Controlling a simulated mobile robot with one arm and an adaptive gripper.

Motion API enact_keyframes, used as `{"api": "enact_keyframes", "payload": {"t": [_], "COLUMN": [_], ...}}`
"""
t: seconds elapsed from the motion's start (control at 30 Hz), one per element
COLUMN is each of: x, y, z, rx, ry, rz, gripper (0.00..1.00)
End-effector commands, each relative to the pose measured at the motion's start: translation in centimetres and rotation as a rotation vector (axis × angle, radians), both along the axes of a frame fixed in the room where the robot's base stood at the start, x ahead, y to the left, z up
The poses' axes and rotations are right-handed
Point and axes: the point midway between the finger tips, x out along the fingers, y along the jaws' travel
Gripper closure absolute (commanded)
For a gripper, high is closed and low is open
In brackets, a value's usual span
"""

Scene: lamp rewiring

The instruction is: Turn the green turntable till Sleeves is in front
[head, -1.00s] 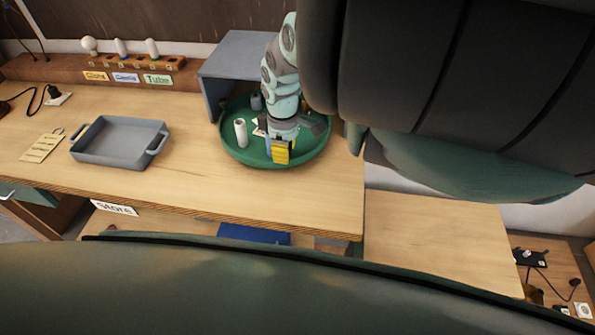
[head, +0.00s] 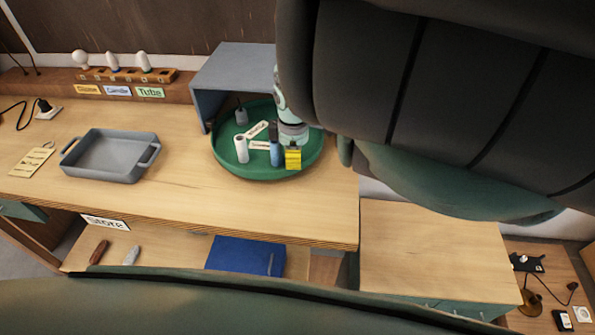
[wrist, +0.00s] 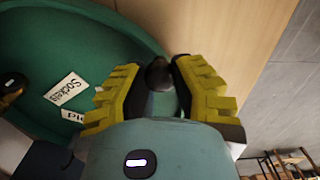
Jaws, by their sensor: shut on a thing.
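The green turntable (head: 228,165) stands on the bench, partly under a grey hood. My gripper (head: 293,157), with yellow fingers, is at its front right rim. In the wrist view my gripper (wrist: 157,78) is shut on a dark round knob (wrist: 157,73) near the rim. On the turntable are a white cylinder (head: 241,150), a blue-and-dark bottle (head: 275,151), a small grey item (head: 241,117) and white labels (head: 257,130). One label in the wrist view reads Sockets (wrist: 66,88); another is mostly hidden. I cannot read a Sleeves label. My arm covers the turntable's back right.
The grey hood (head: 230,65) stands over the back of the turntable. A grey tray (head: 108,160) and a tag (head: 32,162) lie to the left. Bulbs in a rack (head: 125,74) stand behind. A blue box (head: 245,256) is on the shelf below. The bench front is clear.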

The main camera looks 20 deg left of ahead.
Motion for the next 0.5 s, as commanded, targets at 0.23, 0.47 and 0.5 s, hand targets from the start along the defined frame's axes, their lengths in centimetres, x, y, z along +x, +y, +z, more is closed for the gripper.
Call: {"api": "enact_keyframes", "payload": {"t": [0.23,0.47,0.5], "x": [-0.06,-0.07,-0.06], "y": [0.15,0.12,0.11], "z": [-0.11,-0.06,-0.05], "rx": [0.004,0.001,0.001], "ry": [-0.002,-0.001,-0.001], "rz": [0.002,0.002,0.002], "gripper": [1.00,0.49,0.45]}}
